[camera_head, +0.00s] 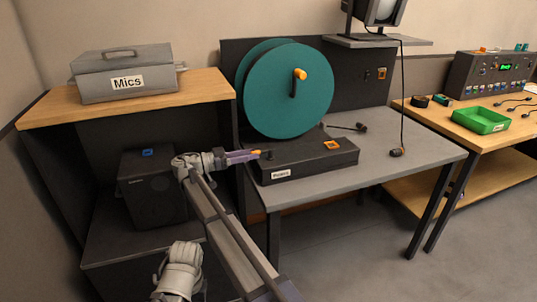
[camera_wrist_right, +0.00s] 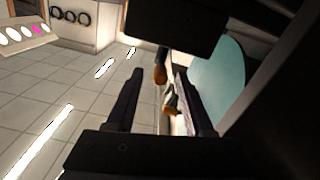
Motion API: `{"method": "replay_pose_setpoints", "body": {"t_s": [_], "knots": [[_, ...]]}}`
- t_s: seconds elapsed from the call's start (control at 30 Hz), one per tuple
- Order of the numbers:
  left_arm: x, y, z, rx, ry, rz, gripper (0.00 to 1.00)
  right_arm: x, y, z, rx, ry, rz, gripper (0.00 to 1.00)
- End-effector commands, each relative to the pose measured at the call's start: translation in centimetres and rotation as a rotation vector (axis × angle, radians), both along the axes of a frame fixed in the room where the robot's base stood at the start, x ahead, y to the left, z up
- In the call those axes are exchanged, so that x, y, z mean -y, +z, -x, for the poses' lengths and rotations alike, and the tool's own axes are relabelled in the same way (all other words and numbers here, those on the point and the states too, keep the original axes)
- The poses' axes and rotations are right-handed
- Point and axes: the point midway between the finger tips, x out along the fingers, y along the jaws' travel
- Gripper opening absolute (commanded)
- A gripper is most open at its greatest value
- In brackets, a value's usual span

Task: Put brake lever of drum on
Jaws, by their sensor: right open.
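The teal drum (camera_head: 290,92) stands upright on the table, with an orange-knobbed crank (camera_head: 299,75) on its face. A small orange-tipped lever (camera_head: 256,153) sits low at the drum's left, by the dark box labelled "Projects" or similar (camera_head: 310,158). My right gripper (camera_head: 247,156) is at this lever, its fingers open. In the right wrist view, the open fingers (camera_wrist_right: 160,105) show, with an orange-brown tip (camera_wrist_right: 160,73) ahead and another (camera_wrist_right: 170,107) between them. Contact cannot be told. The teal drum (camera_wrist_right: 219,75) is at the right there. My left gripper is not in view.
A grey "Mics" case (camera_head: 125,75) sits on a wooden shelf at the left, above a black speaker-like box (camera_head: 152,188). A dark lever with a black end (camera_head: 349,127) lies right of the drum. A cable (camera_head: 402,100) hangs over the table. A green tray (camera_head: 481,119) is far right.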

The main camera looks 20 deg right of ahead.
Motion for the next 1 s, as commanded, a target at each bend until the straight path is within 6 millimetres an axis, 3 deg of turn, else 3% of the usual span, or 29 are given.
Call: {"method": "replay_pose_setpoints", "body": {"t_s": [0.2,0.43,0.87,1.0], "knots": [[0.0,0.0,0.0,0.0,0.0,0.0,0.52,3.5,0.0,0.0,-0.002,-0.002,-0.002,0.52],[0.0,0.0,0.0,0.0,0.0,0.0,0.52,6.3,-0.1,-0.1,-0.002,-0.001,-0.002,0.52],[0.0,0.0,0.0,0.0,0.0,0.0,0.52,7.0,-0.1,-0.2,-0.003,0.001,-0.002,0.52],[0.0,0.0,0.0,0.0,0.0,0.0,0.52,7.0,-0.1,-0.2,-0.003,0.001,-0.002,0.36]]}}
